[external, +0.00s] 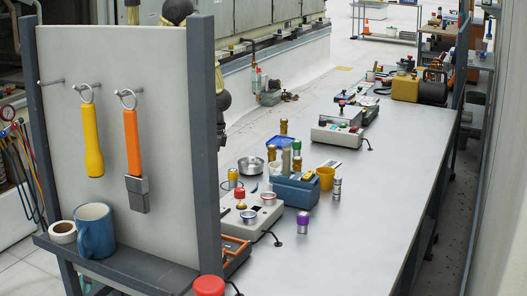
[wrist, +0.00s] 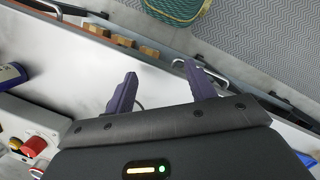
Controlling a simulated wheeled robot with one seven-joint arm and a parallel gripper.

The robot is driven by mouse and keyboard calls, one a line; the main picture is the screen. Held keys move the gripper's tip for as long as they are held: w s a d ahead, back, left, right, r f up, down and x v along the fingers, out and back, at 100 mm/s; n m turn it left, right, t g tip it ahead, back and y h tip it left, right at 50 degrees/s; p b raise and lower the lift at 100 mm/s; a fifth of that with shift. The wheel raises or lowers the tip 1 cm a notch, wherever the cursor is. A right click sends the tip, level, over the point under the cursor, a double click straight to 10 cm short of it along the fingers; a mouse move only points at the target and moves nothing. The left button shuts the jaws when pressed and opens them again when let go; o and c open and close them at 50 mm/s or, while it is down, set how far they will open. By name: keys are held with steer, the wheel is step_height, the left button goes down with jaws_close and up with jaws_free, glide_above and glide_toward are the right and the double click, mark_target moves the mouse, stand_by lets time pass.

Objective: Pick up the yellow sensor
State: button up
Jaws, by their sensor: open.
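No object is plainly recognisable as the yellow sensor. Yellow things in the external view are a small cylinder (external: 233,178) by the near control box, a cup (external: 326,179) beside a blue container (external: 297,190), and a larger yellow unit (external: 405,88) at the table's far end. I cannot tell whether any of them is the sensor. My gripper (wrist: 160,88) is open in the wrist view, its two purple fingers wide apart with nothing between them. In the external view the upright panel hides my gripper; only dark parts of my arm show behind it.
The panel (external: 180,130) holds hanging yellow and orange tools and a blue mug (external: 95,230). A control box (external: 250,213) with a red knob stands on the grey table (external: 375,200), whose right side is clear. The wrist view shows brown blocks (wrist: 120,45) and a green mesh item (wrist: 178,8).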

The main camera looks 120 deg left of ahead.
steer(key=s+a+f+n+t+h+p, duration=0.4)
steer(key=s+n+t+h+p, duration=0.25)
steer(key=n+h+p, duration=0.65)
steer(key=w+r+n+t+y, duration=0.1)
steer(key=n+t+y, duration=0.1)
steer(key=n+t, duration=0.1)
steer(key=w+r+n+t+y+p, duration=0.1)
steer(key=n+t+y, duration=0.1)
steer(key=n+t, duration=0.2)
steer(key=w+a+r+n+t+y+p, duration=0.1)
steer(key=r+n+t+y, duration=0.1)
steer(key=n+t, duration=0.1)
steer(key=shift+w+r+n+t, duration=0.1)
steer(key=shift+w+n+t, duration=0.25)
steer(key=shift+t, duration=0.4)
steer(key=shift+w+d, duration=0.1)
steer(key=shift+w, duration=0.05)
glide_toward(233, 178)
steer(key=w, duration=0.1)
steer(key=w+r, duration=0.1)
steer(key=w, duration=0.1)
steer(key=w+d+r, duration=0.1)
steer(key=w, duration=0.1)
steer(key=shift+w+d, duration=0.1)
